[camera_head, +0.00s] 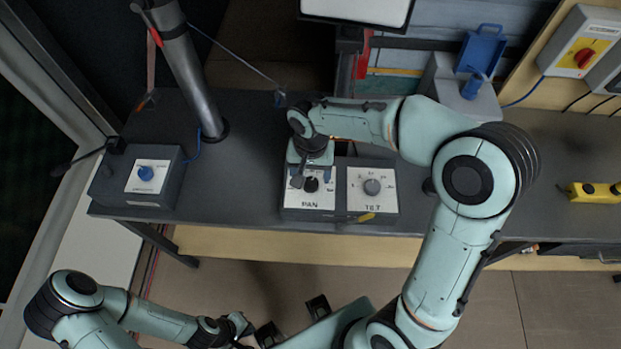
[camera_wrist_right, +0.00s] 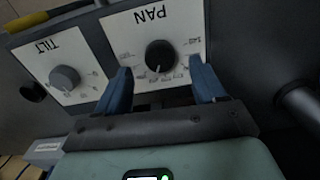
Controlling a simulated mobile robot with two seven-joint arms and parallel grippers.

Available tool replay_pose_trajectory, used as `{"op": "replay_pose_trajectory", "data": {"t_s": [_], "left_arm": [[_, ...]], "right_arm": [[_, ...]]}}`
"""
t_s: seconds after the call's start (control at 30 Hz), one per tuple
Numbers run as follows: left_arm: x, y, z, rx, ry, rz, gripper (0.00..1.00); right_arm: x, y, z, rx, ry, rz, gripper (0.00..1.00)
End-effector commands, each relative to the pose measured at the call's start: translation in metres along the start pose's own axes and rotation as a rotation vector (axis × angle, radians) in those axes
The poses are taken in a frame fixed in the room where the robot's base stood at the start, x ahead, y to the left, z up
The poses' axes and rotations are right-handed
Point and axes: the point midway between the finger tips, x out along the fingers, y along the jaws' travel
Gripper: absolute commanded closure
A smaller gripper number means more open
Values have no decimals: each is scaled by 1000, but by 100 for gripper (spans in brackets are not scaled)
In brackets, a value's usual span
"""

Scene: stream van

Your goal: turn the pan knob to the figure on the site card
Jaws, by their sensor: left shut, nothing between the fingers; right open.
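The black pan knob (camera_head: 311,184) sits on the white plate marked PAN, on the left half of a grey control box (camera_head: 341,215). In the right wrist view the pan knob (camera_wrist_right: 160,55) stands between and beyond the blue fingertips of my open right gripper (camera_wrist_right: 160,68). I cannot tell whether either finger touches it. A pale mark shows on the knob's edge facing the gripper; the dial figures are too small to read. In the head view my right gripper (camera_head: 311,172) is over the PAN plate. My left gripper (camera_head: 240,328) is shut and empty, low in front of the desk. I cannot make out a site card.
The grey tilt knob (camera_head: 372,187) is right beside the PAN plate. A box with a blue knob (camera_head: 146,174) stands at the left near a metal pole (camera_head: 188,75). A yellow device (camera_head: 592,191) lies at the right. The dark desk (camera_head: 245,190) is clear left of the control box.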

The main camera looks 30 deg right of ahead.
Motion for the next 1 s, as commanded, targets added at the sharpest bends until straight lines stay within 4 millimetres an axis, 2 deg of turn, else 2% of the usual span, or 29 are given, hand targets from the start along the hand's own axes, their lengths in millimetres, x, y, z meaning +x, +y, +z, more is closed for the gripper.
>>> {"op": "replay_pose_trajectory", "data": {"t_s": [0.1, 0.23, 0.6, 0.77, 0.8, 1.0], "left_arm": [[3, -1, 1, 0, -1, 0, 100], [4, -2, 1, -1, -1, -1, 100], [4, -2, 1, 0, -1, 0, 100], [4, -2, 1, 0, -1, 0, 100], [4, -2, 1, 0, -1, 0, 100], [4, -2, 1, 0, -1, -1, 100]], "right_arm": [[20, 0, 1, 1, -3, 3, 30], [31, 0, 0, 2, -1, 1, 30], [35, 0, 0, 1, 1, 0, 30], [35, 0, 0, 1, 1, -1, 82], [35, 0, 0, 1, 1, -1, 87], [35, 0, 0, -7, 1, -1, 86]]}}
